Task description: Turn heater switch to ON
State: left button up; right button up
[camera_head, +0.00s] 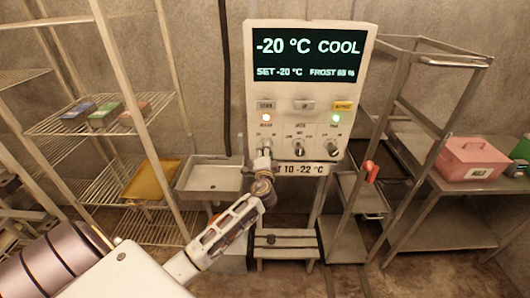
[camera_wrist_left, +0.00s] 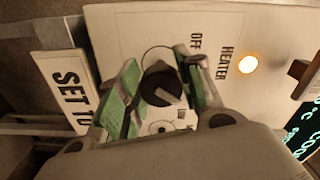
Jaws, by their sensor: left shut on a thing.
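The white control panel (camera_head: 312,95) has a dark display reading "-20 °C COOL", with "SET -20 °C" and "FROST" below. My left gripper (camera_head: 262,160) is at the panel's lower left, over the leftmost switch. In the left wrist view the heater switch (camera_wrist_left: 160,88) is a round black knob with a light pointer, marked HEATER and OFF. The left gripper's green-padded fingers (camera_wrist_left: 162,78) are shut on it from both sides. The pointer slants to the lower right in that view; the ON mark is not readable. My right gripper is out of view.
A middle knob (camera_head: 299,148) and a right knob (camera_head: 332,148) with a green lamp sit beside the switch. A wire shelf (camera_head: 90,120) stands left and a metal table (camera_head: 450,185) with a pink box (camera_head: 472,158) right. A step stool (camera_head: 285,242) stands below the panel.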

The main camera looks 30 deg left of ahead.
pick_arm(q)
jog(key=o, duration=1)
jog(key=shift+o, duration=0.2)
jog(key=shift+s+d, duration=0.1)
jog(key=shift+s, duration=0.05)
jog(key=v, duration=1.1)
jog(key=shift+s, duration=0.35)
jog(key=shift+d, duration=0.1)
